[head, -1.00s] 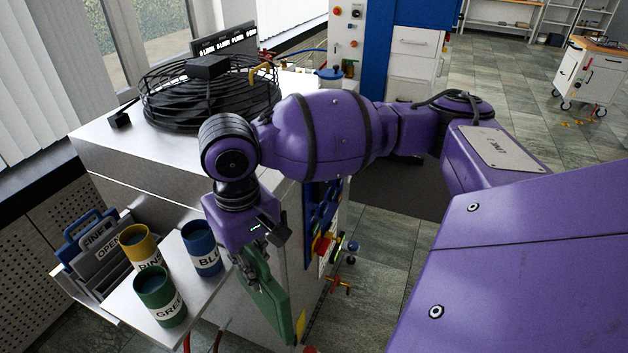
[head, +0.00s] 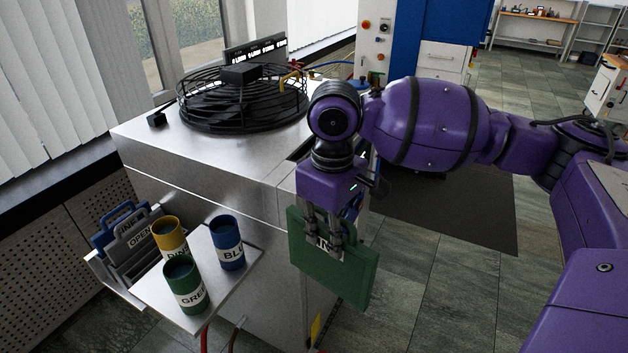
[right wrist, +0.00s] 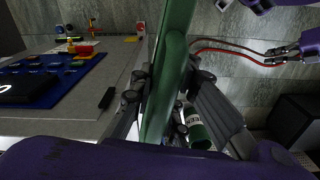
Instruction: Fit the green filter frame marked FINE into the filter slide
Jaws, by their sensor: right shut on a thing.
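The green filter frame (head: 335,272) hangs from my right gripper (head: 325,243), which is shut on its upper part. The frame is upright, its broad face showing, beside the steel cabinet's right side and clear of it as far as I can tell. Its white label is partly covered by the fingers, so I cannot read it whole. In the right wrist view the green frame (right wrist: 168,85) runs edge-on between the fingers. What looks like my left gripper (right wrist: 275,55) shows at upper right there; its jaws are unclear. I cannot make out the filter slide for certain.
The steel cabinet (head: 215,165) carries a black fan guard (head: 240,100). A side shelf (head: 228,275) holds green (head: 185,285), blue (head: 227,243) and yellow (head: 168,238) cups. A rack beside it holds blue and grey frames (head: 140,240). Open floor lies right.

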